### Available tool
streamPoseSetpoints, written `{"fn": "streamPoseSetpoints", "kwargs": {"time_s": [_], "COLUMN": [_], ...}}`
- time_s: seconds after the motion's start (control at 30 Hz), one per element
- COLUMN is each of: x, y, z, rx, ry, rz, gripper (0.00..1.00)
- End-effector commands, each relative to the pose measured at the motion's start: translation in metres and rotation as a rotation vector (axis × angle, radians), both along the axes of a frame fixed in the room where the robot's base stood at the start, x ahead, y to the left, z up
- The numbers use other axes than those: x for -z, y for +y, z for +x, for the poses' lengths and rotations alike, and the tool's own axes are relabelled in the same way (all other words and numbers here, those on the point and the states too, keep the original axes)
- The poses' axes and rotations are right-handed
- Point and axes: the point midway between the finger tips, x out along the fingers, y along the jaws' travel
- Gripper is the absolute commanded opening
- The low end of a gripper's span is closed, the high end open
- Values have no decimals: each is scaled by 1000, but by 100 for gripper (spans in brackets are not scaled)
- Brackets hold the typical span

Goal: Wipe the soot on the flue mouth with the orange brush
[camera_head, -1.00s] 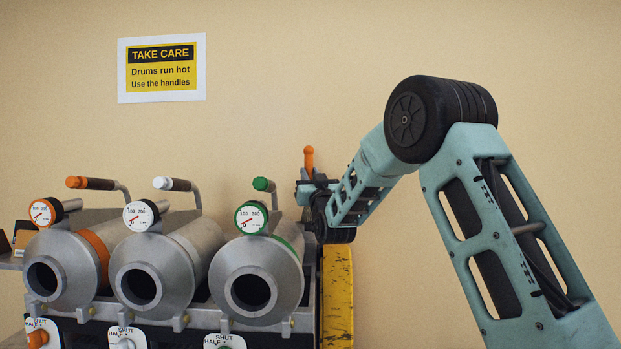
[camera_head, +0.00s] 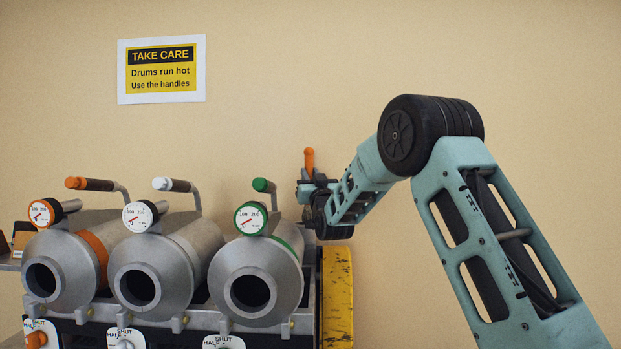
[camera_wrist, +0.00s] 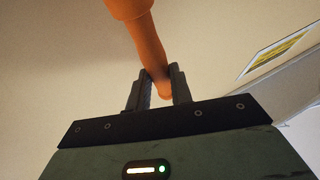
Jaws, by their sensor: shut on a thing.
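My gripper (camera_head: 312,186) is shut on the orange brush (camera_head: 309,160), to the right of the green-marked drum and above the yellow panel. The brush's orange end stands up above the jaws. In the wrist view, the gripper's two fingers (camera_wrist: 158,82) close on the brush's orange handle (camera_wrist: 147,38), which widens toward the top edge. The bristles cannot be made out. No flue mouth or soot can be told for certain in either view.
Three grey drums with round open mouths stand side by side: orange-marked (camera_head: 62,272), white-marked (camera_head: 150,275) and green-marked (camera_head: 255,275). Each has a gauge and a raised handle. A yellow panel (camera_head: 337,295) stands at their right. A warning sign (camera_head: 161,69) hangs on the wall.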

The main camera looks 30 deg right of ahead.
Motion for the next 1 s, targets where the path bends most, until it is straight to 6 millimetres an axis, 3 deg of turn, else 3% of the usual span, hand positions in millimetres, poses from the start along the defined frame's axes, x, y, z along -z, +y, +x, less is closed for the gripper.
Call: {"fn": "streamPoseSetpoints", "kwargs": {"time_s": [0.47, 1.0], "x": [1, 0], "y": [-1, 14], "z": [1, -21], "rx": [0, 0], "ry": [1, 0], "rz": [0, 1], "gripper": [0, 0]}}
